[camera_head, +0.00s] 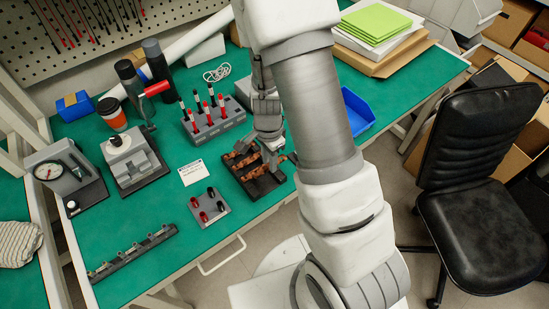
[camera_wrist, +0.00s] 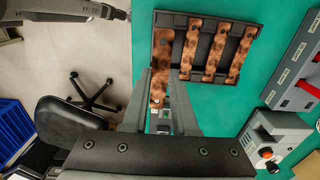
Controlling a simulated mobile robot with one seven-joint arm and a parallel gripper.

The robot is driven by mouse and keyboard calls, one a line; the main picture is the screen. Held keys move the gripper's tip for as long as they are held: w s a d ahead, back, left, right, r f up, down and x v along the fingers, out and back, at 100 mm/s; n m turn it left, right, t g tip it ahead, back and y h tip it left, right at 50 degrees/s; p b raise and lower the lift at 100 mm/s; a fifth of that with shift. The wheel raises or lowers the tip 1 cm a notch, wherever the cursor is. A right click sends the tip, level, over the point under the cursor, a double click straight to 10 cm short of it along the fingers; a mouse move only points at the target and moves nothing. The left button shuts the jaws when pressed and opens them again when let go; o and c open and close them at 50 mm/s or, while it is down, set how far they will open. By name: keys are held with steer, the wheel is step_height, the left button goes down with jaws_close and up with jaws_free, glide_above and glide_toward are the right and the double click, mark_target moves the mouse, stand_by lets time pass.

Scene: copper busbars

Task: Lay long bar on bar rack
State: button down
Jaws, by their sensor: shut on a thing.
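My gripper (camera_head: 270,146) is over the black tray (camera_head: 263,188) on the green bench. In the wrist view its fingers (camera_wrist: 160,76) are shut on a long copper bar (camera_wrist: 162,52). The bar's far end overlaps the tray's left side (camera_wrist: 178,18); its near end runs down between the fingers. I cannot tell whether the bar rests on the tray or is just above it. A dark rail with small upright pegs (camera_head: 132,254) lies at the bench's front left, and looks like the bar rack.
A grey plate with red and black pieces (camera_head: 208,207) and a white card (camera_head: 193,173) lie left of the tray. A screwdriver stand (camera_head: 213,122) is behind it. A lever device (camera_head: 135,160) stands further left. A blue bin (camera_head: 357,112) is right. A chair (camera_head: 480,170) stands beside the bench.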

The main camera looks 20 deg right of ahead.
mark_target(266, 167)
steer(key=shift+a+f, duration=0.15)
steer(key=shift+a, duration=0.4)
step_height(266, 167, down, 6)
steer(key=b, duration=0.5)
steer(key=shift+f+b, duration=0.65)
steer(key=shift+b, duration=0.1)
stand_by(0.5)
steer(key=shift+f, duration=0.35)
steer(key=c, duration=0.6)
jaws_free()
steer(key=shift+r, duration=0.1)
steer(key=shift+r+p, duration=1.15)
steer(key=shift+r, duration=0.3)
